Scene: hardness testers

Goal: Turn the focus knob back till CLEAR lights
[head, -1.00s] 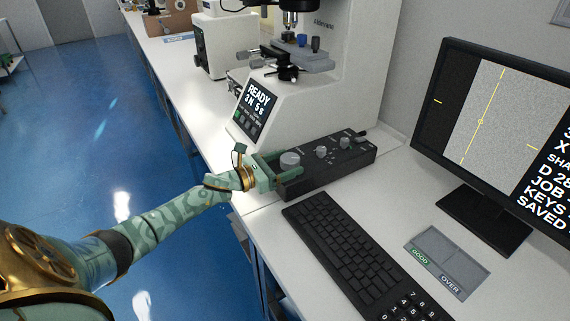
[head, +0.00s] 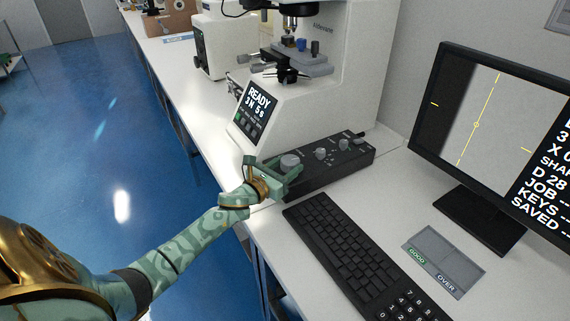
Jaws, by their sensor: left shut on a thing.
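The black control box (head: 335,166) lies on the bench in front of the tester. A large grey knob (head: 290,161) stands at its left end, with smaller knobs (head: 320,154) to the right. My left gripper (head: 290,172) is shut on the large grey knob, its fingers around the knob. Whether this is the focus knob cannot be read from its label. The monitor (head: 490,130) shows a plain grey picture with yellow lines and partly cut-off text. I see no CLEAR light. My right gripper is not in view.
The white hardness tester (head: 330,100) stands behind the box, its small screen (head: 257,104) reading READY. A keyboard (head: 350,250) and a grey tray (head: 445,256) marked GOOD and OVER lie in front. Another white machine (head: 220,45) stands farther back.

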